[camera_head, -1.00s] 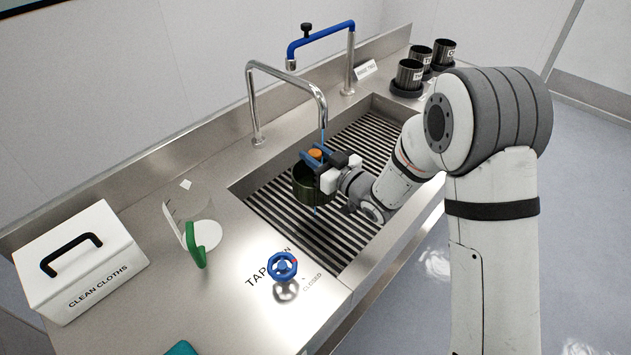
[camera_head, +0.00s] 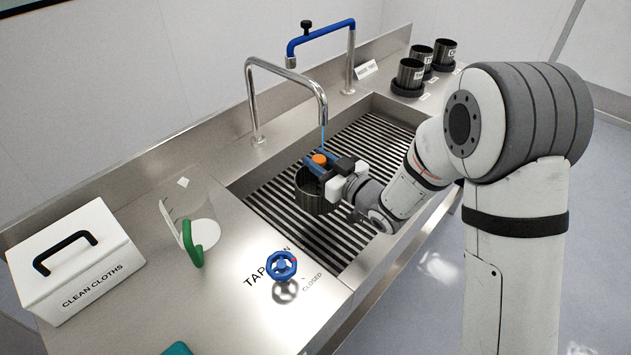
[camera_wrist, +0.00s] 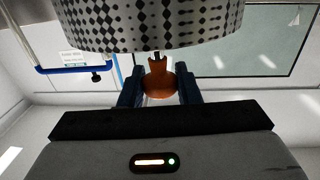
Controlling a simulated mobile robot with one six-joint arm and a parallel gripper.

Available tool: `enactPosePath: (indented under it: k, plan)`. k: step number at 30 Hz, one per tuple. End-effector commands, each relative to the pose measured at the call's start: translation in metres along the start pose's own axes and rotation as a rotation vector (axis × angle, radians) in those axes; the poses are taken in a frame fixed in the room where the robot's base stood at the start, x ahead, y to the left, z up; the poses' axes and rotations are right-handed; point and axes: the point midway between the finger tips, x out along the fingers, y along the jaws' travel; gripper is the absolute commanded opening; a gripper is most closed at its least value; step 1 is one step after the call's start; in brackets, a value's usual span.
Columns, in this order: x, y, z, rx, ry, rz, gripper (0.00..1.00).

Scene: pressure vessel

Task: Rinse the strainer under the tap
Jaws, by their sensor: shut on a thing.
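The strainer (camera_head: 313,192) is a dark metal cylinder held over the slatted sink. In the wrist view, the strainer (camera_wrist: 150,22) shows a perforated wall across the top. My gripper (camera_head: 320,162) is shut on its orange knob, which also shows between the blue fingers in the wrist view (camera_wrist: 159,82). The silver tap (camera_head: 290,75) arches over the sink, and a thin blue stream (camera_head: 322,138) falls from its spout just behind my gripper. Whether the stream meets the strainer is hidden. The blue tap wheel (camera_head: 281,265) sits on the counter by the lettering "TAP".
A blue-piped tap (camera_head: 322,38) stands further back. Several dark canisters (camera_head: 411,73) stand at the back right. A clear jug with a green handle (camera_head: 193,243) and a white "CLEAN CLOTHS" box (camera_head: 75,262) stand on the left counter. The slatted sink (camera_head: 385,142) is otherwise clear.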

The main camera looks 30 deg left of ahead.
Motion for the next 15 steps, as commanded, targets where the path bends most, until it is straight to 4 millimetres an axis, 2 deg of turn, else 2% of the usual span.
enactPosePath:
  k: [15]
  plan:
    - [-0.029, -0.03, 0.0, -0.002, 0.002, 0.0, 0.0]
